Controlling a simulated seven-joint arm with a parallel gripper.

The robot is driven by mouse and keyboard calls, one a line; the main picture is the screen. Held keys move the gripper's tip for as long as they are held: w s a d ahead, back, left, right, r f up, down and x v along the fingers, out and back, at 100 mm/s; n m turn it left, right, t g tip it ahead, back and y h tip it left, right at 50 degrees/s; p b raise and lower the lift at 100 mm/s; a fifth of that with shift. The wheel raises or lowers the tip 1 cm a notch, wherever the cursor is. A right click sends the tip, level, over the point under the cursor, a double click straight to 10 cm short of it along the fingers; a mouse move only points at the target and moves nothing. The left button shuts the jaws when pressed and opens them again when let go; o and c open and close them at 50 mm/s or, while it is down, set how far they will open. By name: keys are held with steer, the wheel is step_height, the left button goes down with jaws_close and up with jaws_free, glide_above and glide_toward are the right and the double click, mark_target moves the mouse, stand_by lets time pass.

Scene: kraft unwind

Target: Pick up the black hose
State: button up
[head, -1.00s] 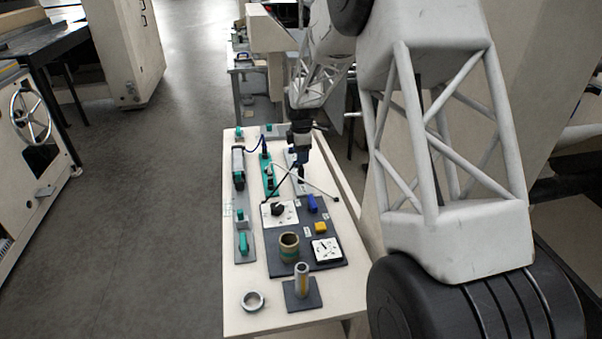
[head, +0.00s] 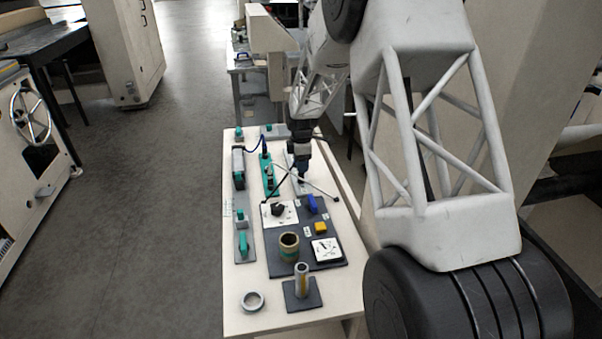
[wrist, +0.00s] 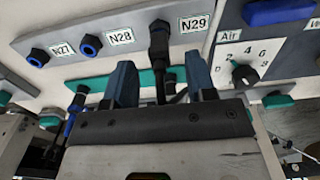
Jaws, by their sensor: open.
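The black hose (wrist: 158,45) shows in the wrist view, with its dark end fitting at the port labelled N29 on a grey strip (wrist: 120,38). It runs down between my two blue fingers, with a gap on each side. My gripper (wrist: 160,82) is open around the hose, and neither finger visibly touches it. The lower part of the hose is hidden behind the gripper body.
Ports N27 (wrist: 38,57) and N28 (wrist: 91,44) are beside the hose. A dial plate (wrist: 243,62) marked Air is to the right. On the bench (head: 238,290) stand a brown cup (head: 289,246), a post (head: 302,280) and a metal ring (head: 252,301).

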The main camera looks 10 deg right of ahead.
mark_target(301, 177)
steer(key=shift+f, duration=2.05)
steer(key=shift+c, duration=0.3)
jaws_close()
